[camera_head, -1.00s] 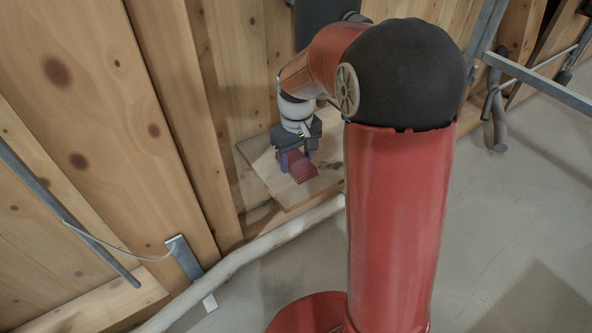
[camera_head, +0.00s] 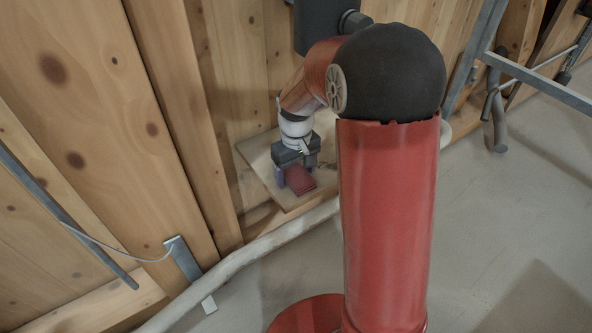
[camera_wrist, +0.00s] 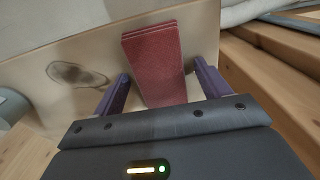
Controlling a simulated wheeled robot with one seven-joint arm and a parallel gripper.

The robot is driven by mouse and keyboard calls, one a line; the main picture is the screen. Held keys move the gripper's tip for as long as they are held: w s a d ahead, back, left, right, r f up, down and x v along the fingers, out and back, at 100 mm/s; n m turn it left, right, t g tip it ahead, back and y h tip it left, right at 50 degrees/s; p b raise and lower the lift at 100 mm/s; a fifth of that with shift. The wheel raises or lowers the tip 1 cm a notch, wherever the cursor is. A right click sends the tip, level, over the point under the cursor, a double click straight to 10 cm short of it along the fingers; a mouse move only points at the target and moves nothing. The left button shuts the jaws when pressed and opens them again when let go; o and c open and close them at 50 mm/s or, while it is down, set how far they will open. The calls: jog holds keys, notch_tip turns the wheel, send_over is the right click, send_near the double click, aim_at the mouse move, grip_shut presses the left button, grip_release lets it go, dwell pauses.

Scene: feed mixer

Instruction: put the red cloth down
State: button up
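The red cloth (camera_wrist: 155,62) is a folded, layered strip. In the wrist view it lies against the pale wooden board (camera_wrist: 70,45), between my two purple fingers; whether it rests fully flat I cannot tell. My gripper (camera_wrist: 165,88) is open, with a gap between each finger and the cloth's edges. The near end of the cloth is hidden under the gripper body. In the head view the cloth (camera_head: 301,180) shows below my gripper (camera_head: 295,173), over the board (camera_head: 258,160).
Wooden plank walls (camera_head: 235,90) stand close behind and left of the board. A pale pipe or rail (camera_head: 255,250) runs along the board's front. A grey metal frame (camera_head: 540,82) stands at the right. The concrete floor (camera_head: 500,220) there is clear.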

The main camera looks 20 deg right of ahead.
aim_at(296, 174)
jog(key=shift+r, duration=0.1)
notch_tip(296, 174, up, 12)
jog(key=p, duration=0.2)
jog(key=s+r+m+t, duration=0.1)
jog(key=s+r+t, duration=0.1)
jog(key=s, duration=0.9)
jog(key=s+r+m+t, duration=0.2)
jog(key=s+r+t, duration=0.1)
jog(key=s, duration=0.8)
jog(key=shift+r+m+t, duration=0.3)
jog(key=shift+r, duration=0.05)
